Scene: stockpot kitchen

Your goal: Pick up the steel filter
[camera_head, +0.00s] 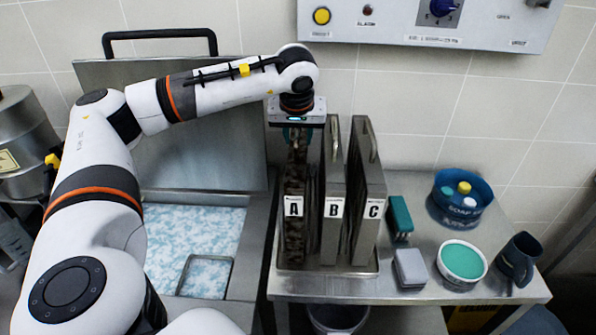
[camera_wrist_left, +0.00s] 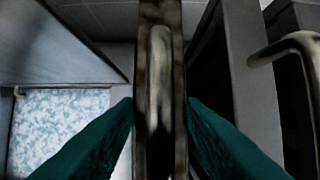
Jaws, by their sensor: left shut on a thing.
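Three upright filters labelled A, B and C stand side by side in a shallow tray (camera_head: 330,272) on the steel table. Filter A (camera_head: 294,240) is stained with dark brown mottling; filter B (camera_head: 332,225) and filter C (camera_head: 368,190) look cleaner and grey, each with a top handle. My left gripper (camera_head: 297,134) is at the top of filter A, pointing down. In the left wrist view, its teal fingers (camera_wrist_left: 159,112) are on either side of filter A's handle (camera_wrist_left: 159,85), shut on it. Filter A still stands in line with the others. My right gripper is not in view.
Left of the table is an open vat (camera_head: 190,230) of blue-white foamy liquid, its raised lid (camera_head: 190,165) behind. Right of the filters are a teal brush (camera_head: 399,215), a grey block (camera_head: 410,268), a blue soap tub (camera_head: 447,207), a green-filled bowl (camera_head: 462,262) and a dark mug (camera_head: 518,257).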

